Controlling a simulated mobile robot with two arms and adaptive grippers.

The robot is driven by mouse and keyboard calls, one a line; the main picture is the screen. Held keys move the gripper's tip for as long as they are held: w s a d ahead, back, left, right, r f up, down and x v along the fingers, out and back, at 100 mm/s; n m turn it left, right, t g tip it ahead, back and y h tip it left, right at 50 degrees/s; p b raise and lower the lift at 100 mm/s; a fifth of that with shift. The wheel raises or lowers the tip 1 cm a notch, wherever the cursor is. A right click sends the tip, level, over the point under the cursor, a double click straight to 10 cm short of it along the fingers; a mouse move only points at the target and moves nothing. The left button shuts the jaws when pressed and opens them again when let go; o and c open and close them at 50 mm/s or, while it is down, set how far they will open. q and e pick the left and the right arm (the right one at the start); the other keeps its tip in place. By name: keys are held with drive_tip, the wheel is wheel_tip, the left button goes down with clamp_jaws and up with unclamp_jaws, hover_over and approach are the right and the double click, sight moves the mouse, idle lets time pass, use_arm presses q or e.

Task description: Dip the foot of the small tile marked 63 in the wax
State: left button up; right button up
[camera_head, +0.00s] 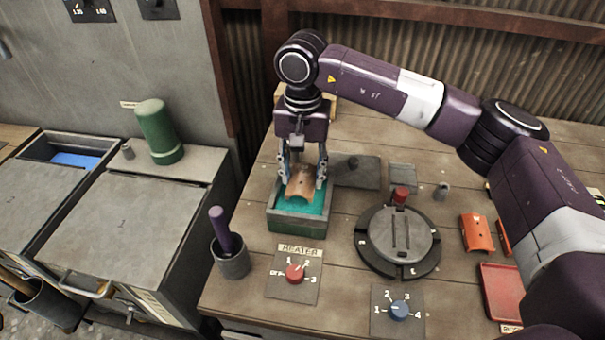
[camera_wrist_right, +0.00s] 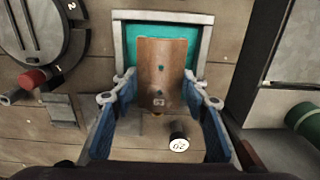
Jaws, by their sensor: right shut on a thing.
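My right gripper (camera_head: 303,178) is shut on a brown, curved tile (camera_head: 299,187) and holds it over the open wax tray (camera_head: 285,220). The tray is a green-grey box with teal wax (camera_head: 318,203) inside. In the right wrist view the tile (camera_wrist_right: 162,70) lies between the two blue fingers (camera_wrist_right: 160,98), with the teal wax (camera_wrist_right: 127,45) showing around it. A small dark mark and holes show on the tile, but I cannot read a number. I cannot tell whether its lower end touches the wax. My left gripper is not in view.
A heater dial with a red knob (camera_head: 295,272) and a blue-knobbed dial (camera_head: 399,309) sit in front. A round dark turntable (camera_head: 398,240) stands right of the tray. Orange tiles (camera_head: 477,233) and a red tray (camera_head: 500,290) lie further right. A cup (camera_head: 230,259) with a purple-handled tool stands front left.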

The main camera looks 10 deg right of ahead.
sight(302, 176)
drive_tip(key=shift+r+p, duration=0.85)
drive_tip(key=shift+r, duration=1.35)
